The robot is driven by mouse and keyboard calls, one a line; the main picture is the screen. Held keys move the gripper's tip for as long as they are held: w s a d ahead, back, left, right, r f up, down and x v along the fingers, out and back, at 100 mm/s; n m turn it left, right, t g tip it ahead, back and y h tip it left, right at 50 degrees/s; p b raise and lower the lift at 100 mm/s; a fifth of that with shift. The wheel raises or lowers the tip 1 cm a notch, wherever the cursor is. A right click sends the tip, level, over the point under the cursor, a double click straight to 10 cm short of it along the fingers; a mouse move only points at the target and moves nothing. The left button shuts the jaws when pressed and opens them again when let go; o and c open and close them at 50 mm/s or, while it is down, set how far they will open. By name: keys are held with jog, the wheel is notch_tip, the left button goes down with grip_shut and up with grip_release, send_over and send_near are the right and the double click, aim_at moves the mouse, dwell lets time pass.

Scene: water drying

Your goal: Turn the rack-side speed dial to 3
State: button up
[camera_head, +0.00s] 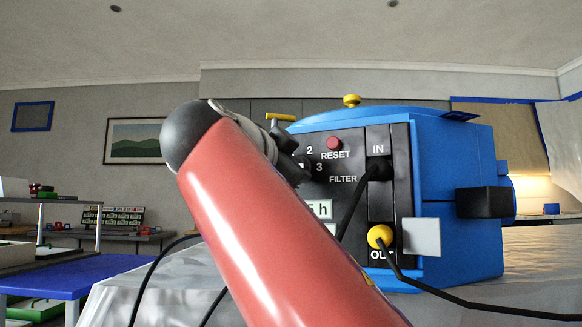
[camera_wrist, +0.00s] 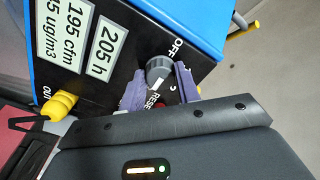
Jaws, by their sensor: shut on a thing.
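The speed dial (camera_wrist: 158,70) is a dark grey round knob on the black panel of the blue machine (camera_head: 450,190). In the wrist view it sits between the two purple fingers of my gripper (camera_wrist: 160,86), which is shut on it. A white mark shows on the dial's near side, but I cannot tell which number it points to. The OFF label (camera_wrist: 178,48) is beside the dial. In the head view my gripper (camera_head: 297,165) reaches the panel left of the printed 2 and 3, and my arm hides most of the dial.
The red RESET button (camera_head: 334,143) is close to the dial's right. A black cable hangs from the IN port (camera_head: 378,168); a yellow plug (camera_head: 380,236) with a cable is in the OUT port. A blue-topped table (camera_head: 70,280) stands at the left.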

jog(key=shift+f, duration=0.15)
jog(key=o, duration=1)
jog(key=shift+c, duration=0.2)
jog(key=v, duration=0.8)
jog(key=shift+w, duration=0.1)
